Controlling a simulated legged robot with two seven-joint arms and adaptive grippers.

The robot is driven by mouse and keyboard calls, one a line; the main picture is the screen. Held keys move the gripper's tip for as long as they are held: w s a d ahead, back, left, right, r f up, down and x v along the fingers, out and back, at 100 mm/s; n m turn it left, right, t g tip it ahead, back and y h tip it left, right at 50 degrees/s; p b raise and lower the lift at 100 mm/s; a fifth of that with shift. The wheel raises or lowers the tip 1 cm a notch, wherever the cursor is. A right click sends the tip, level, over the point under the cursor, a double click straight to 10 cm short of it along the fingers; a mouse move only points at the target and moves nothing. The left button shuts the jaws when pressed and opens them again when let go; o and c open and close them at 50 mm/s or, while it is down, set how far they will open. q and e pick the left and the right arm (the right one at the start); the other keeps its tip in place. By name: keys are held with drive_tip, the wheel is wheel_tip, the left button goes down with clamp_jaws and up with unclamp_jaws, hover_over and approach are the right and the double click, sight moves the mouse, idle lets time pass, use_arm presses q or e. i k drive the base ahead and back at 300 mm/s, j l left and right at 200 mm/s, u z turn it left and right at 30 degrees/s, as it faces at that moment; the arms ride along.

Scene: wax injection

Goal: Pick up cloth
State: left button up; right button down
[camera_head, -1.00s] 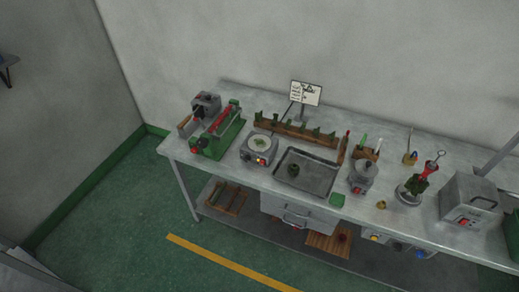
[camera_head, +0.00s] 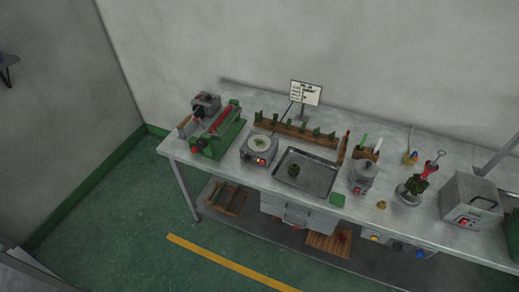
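No thing in the head view is clearly a cloth. Neither of my grippers shows in the view.
The grey workbench (camera_head: 227,171) runs along the wall. Green floor in front is clear.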

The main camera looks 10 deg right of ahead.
sight(336, 199)
drive_tip(key=z, duration=1.35)
